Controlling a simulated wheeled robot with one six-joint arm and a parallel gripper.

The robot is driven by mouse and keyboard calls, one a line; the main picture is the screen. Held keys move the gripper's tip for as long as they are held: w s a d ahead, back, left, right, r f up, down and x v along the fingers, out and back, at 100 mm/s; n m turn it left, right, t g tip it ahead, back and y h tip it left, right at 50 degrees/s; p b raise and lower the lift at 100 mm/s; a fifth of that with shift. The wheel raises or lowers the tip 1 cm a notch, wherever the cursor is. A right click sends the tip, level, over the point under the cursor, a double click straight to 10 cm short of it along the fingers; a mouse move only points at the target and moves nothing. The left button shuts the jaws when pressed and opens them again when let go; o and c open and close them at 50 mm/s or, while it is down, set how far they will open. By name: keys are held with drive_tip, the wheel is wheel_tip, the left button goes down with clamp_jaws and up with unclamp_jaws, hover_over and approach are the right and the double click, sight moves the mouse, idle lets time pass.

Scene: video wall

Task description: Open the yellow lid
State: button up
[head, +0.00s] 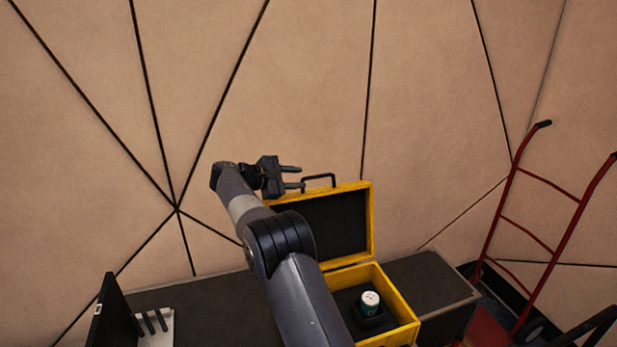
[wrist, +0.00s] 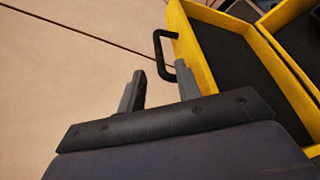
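The yellow case stands on the dark bench with its yellow lid (head: 370,222) raised, roughly upright, showing a dark lining. The case's lower box (head: 407,325) is open and holds a small white-topped green can (head: 370,302). A black handle (head: 318,178) sits on the lid's top edge. My gripper (head: 296,177) is open and empty, beside the lid's upper left near the handle. In the wrist view the two fingers (wrist: 160,88) are apart, with the handle (wrist: 158,55) just beyond them and the lid (wrist: 190,45) to the right. Whether a finger touches the handle I cannot tell.
The dark bench (head: 432,285) runs along the panelled wall. A black screen-like object (head: 113,315) and a pale stand (head: 157,328) are at its left end. A red hand truck (head: 545,221) leans at the right. Space above the bench to the left is clear.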

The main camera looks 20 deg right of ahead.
sight(309, 178)
drive_tip(key=p+x, duration=0.1)
drive_tip(key=x, duration=0.4)
drive_tip(key=shift+w+d+f, duration=0.1)
drive_tip(key=shift+d+f, duration=0.05)
drive_tip(key=shift+d, duration=0.15)
drive_tip(key=shift+c, duration=0.4)
clamp_jaws()
